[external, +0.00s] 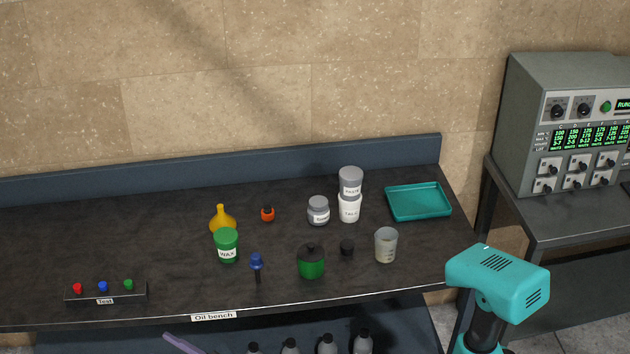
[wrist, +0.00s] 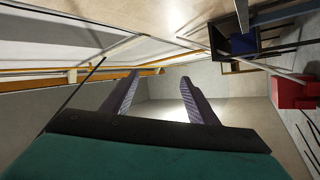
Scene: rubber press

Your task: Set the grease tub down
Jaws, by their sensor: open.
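My gripper (wrist: 160,78) is open in the wrist view, with nothing between its two dark fingers. It faces a wall and floor, away from the bench. No tub on the bench has a readable grease label. A grey jar (external: 318,203) with a small unclear label stands upright right of centre. Beside it a grey-lidded paste jar (external: 350,176) sits on top of a white tub (external: 349,212). A green wax tub (external: 227,239) stands left of centre.
The dark oil bench (external: 160,240) also holds a yellow funnel-shaped item (external: 222,222), a dark green pot (external: 311,267), a clear beaker (external: 386,250) and an empty-looking teal tray (external: 419,215). A button box (external: 105,297) is at front left. The bench's left is mostly clear.

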